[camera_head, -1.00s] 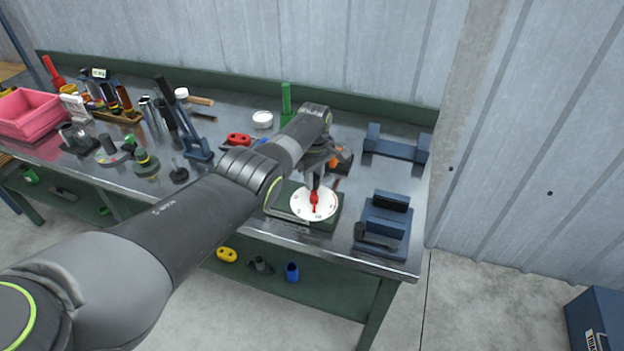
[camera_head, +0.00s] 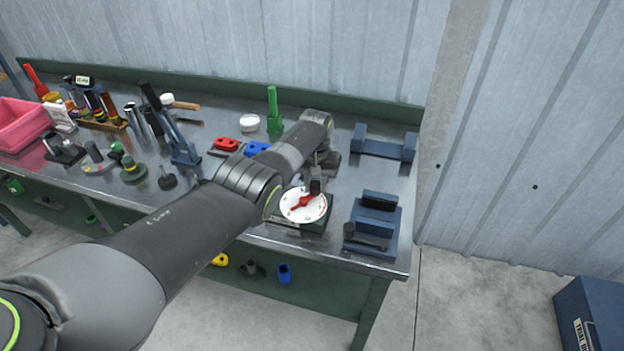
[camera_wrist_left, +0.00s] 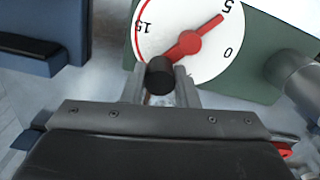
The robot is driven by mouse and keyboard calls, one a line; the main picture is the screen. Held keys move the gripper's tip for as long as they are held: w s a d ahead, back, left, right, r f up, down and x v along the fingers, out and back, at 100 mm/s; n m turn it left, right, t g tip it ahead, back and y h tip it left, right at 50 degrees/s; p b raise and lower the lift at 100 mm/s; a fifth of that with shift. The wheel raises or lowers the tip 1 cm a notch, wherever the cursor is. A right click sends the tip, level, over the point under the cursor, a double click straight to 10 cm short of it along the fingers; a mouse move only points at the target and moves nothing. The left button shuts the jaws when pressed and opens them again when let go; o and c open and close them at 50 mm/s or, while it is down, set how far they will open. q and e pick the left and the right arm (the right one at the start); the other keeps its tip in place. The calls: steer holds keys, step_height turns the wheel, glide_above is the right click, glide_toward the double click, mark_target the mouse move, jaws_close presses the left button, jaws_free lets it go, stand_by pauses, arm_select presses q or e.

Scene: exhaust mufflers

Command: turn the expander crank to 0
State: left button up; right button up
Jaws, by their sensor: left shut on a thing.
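The white dial (camera_head: 291,210) with its red crank (camera_head: 302,203) sits on a dark green block near the front of the bench. In the left wrist view the dial (camera_wrist_left: 212,58) shows the marks 15, 5 and 0. The red crank (camera_wrist_left: 188,42) has a pointed end near the 5, slightly to its 0 side. Its other end carries a black knob (camera_wrist_left: 160,78). My left gripper (camera_head: 315,186) is above the dial's far right edge, its fingers shut around the knob. My right gripper is not in view.
A blue fixture (camera_head: 375,222) stands just right of the dial, and a blue bracket (camera_head: 384,150) lies behind it. Red (camera_head: 226,144) and blue (camera_head: 257,148) blocks and a green upright (camera_head: 273,110) are further back. The bench's front edge is close.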

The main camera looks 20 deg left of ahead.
arm_select(q)
steer(key=m+p, duration=0.1)
steer(key=m, duration=0.1)
steer(key=s+d+m+p, duration=0.1)
steer(key=m+p, duration=0.1)
steer(key=m, duration=0.1)
steer(key=shift+s+d+r+m, duration=0.15)
steer(key=shift+s+r+m, duration=0.05)
steer(key=shift+s+m, duration=0.1)
steer(key=m+p, duration=0.1)
steer(key=m, duration=0.1)
steer(key=s+m+p, duration=0.1)
steer(key=p, duration=0.1)
steer(key=shift+s+d+m, duration=0.15)
steer(key=shift+d+m, duration=0.05)
steer(key=shift+m, duration=0.2)
steer(key=shift+s+f+m+p, duration=0.15)
steer(key=shift+s+m+p, duration=0.2)
steer(key=shift+m, duration=0.45)
steer(key=o, duration=1)
steer(key=shift+r+p, duration=0.35)
step_height(320, 180, up, 17)
steer(key=shift+f+b, duration=0.2)
steer(key=shift+b, duration=0.2)
